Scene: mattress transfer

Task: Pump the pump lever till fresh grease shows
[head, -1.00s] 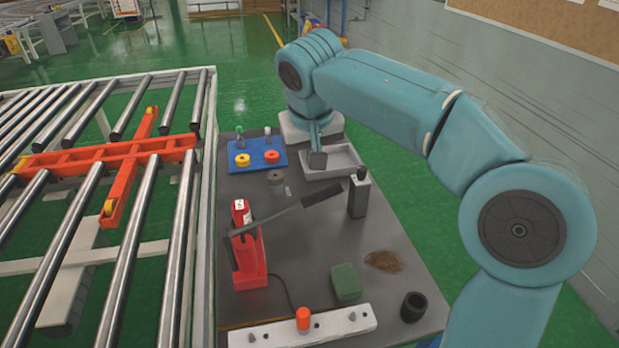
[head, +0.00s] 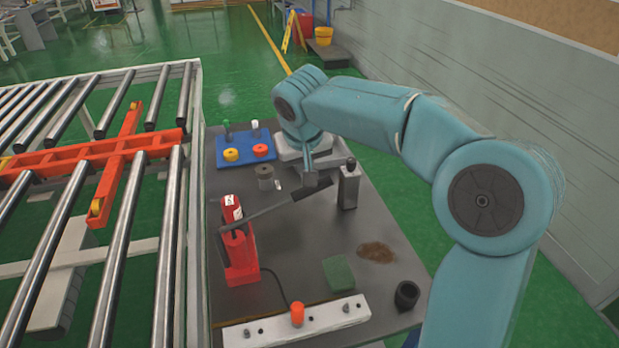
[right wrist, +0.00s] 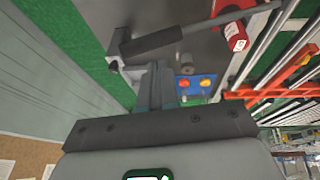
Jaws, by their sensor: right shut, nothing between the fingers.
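The red pump (head: 240,258) stands on the grey table, with a red labelled canister (head: 232,209) behind it. Its lever (head: 268,212) slants up to the right and ends in a thick dark grip. The lever also shows in the right wrist view (right wrist: 155,42). My right gripper (head: 311,180) is shut and empty at the grip end; its fingers (right wrist: 155,72) point towards the grip. I cannot tell whether they touch it. A thin hose runs from the pump towards a white bar (head: 255,333) with an orange cap (head: 297,313). I cannot make out fresh grease there. My left gripper is out of view.
A silver post (head: 348,187) stands just right of the grip. A blue tray (head: 222,158) with coloured caps lies behind. A green block (head: 339,274), brown stain (head: 376,252) and black cup (head: 407,295) are at front right. A roller conveyor (head: 178,230) borders the left.

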